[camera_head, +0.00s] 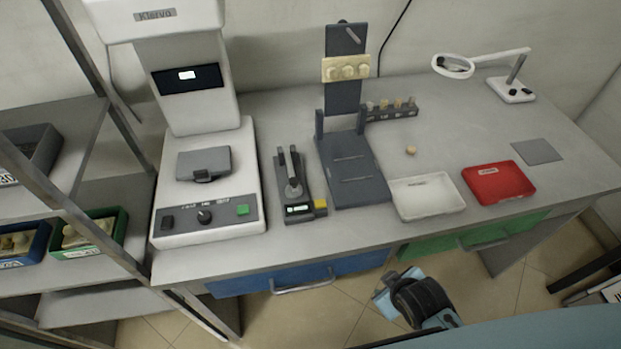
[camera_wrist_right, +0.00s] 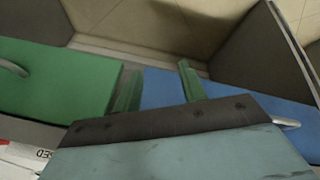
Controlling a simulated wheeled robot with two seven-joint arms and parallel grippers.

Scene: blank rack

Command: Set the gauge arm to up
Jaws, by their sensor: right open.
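The gauge (camera_head: 302,200) is a dark, narrow unit on the bench, right of the big white machine. It has a lit display and a yellow button at its front end. Its grey gauge arm (camera_head: 293,184) stands between small uprights; I cannot tell its exact position. My right gripper (camera_head: 384,292) is in front of the bench, near the drawers and well apart from the gauge. In the right wrist view its two fingers are spread with nothing between them (camera_wrist_right: 158,88). My left gripper is not in view.
The white machine (camera_head: 207,220) stands left of the gauge and a dark rack stand (camera_head: 352,170) right of it. A white tray (camera_head: 427,196), a red tray (camera_head: 498,183) and a magnifier (camera_head: 453,66) are further right. A blue drawer (camera_head: 240,284) and a green drawer (camera_head: 440,245) are below.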

